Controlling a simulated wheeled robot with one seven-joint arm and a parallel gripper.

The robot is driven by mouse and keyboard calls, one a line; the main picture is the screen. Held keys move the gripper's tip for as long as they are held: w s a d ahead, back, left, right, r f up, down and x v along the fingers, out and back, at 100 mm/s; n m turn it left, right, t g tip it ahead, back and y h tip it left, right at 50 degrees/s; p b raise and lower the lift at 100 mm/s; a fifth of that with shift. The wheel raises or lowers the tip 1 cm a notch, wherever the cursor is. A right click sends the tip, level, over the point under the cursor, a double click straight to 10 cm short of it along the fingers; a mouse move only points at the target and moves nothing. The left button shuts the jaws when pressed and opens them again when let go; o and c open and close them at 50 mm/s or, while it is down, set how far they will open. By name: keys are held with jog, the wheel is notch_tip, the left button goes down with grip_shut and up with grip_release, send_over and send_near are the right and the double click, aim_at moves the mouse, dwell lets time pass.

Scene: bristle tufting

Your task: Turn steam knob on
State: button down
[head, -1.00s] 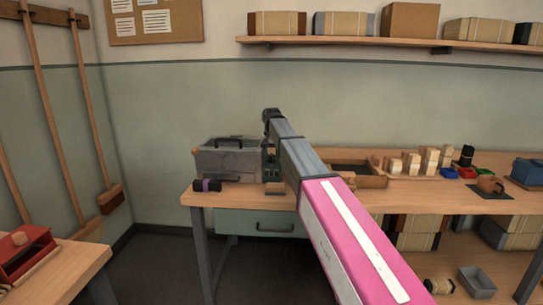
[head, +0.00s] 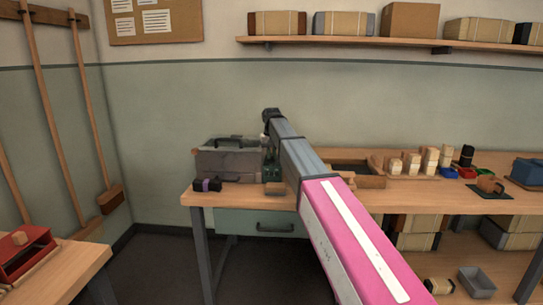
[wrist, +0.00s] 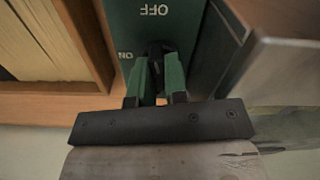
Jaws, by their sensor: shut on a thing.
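The steam knob (wrist: 156,46) is a dark knob on a green panel (wrist: 185,15). In the wrist view the panel carries an upside-down OFF label above the knob and an ON label to its left. My gripper (wrist: 158,66) has its green fingers shut on the knob, one on each side. The fingers hide much of the knob, so I cannot tell which label it points to. In the head view the green panel (head: 270,169) shows beside the grey metal box (head: 228,165), and my arm hides the knob.
The box stands at the left end of the wooden bench (head: 235,198), with a small dark item with a purple band (head: 207,185) before it. Wooden trays and brush blocks (head: 430,160) stand to the right of my arm. A wooden wall (wrist: 95,40) is close left of the panel.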

jog(key=n, duration=0.4)
jog(key=shift+n, duration=0.3)
jog(key=n, duration=0.3)
jog(key=shift+n, duration=0.4)
jog(key=n, duration=0.3)
jog(key=shift+n, duration=2)
jog(key=c, duration=1.1)
grip_release()
jog(key=shift+c, duration=0.2)
